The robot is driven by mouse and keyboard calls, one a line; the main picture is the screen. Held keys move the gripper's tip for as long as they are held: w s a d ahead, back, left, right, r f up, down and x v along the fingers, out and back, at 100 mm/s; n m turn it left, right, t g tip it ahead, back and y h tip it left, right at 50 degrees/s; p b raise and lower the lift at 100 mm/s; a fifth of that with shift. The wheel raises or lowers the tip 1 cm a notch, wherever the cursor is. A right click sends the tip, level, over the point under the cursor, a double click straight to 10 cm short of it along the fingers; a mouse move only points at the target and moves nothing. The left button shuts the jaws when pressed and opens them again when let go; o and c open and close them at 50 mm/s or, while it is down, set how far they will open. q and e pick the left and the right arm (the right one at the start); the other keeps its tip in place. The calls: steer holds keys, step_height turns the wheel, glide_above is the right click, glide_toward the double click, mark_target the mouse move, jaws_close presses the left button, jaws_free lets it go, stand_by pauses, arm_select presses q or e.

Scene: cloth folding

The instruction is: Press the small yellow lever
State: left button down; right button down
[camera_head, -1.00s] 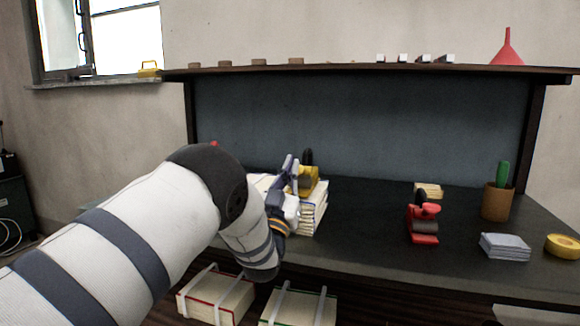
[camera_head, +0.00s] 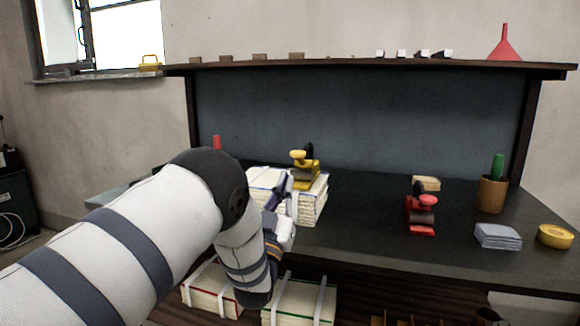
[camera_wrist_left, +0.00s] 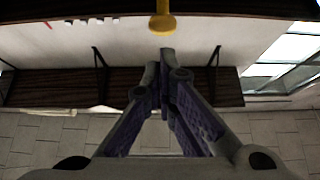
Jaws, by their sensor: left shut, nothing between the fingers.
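The yellow lever (camera_head: 298,154) has a rounded end and is part of a small yellow and black device (camera_head: 305,176). The device stands on a stack of pale paper blocks (camera_head: 311,207) on the dark workbench. My left gripper (camera_head: 283,182) is shut and empty, just left of and a little below the device, in front of the stack. In the left wrist view the closed fingertips (camera_wrist_left: 167,52) point at the yellow lever (camera_wrist_left: 162,22), with a small gap in the picture. My forearm hides part of the stack's left side. My right gripper is not in view.
A similar red device (camera_head: 421,214) stands to the right on the workbench (camera_head: 365,235). Further right are a grey-blue stack (camera_head: 497,236), a yellow tape roll (camera_head: 556,236) and a brown cup (camera_head: 491,194). A shelf (camera_head: 350,66) runs above. The bench between the two devices is clear.

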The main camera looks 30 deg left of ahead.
arm_select(q)
steer(key=shift+v, duration=1.55)
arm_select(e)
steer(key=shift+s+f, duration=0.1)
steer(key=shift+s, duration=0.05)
arm_select(q)
steer(key=shift+f, duration=0.1)
steer(key=shift+w, duration=0.1)
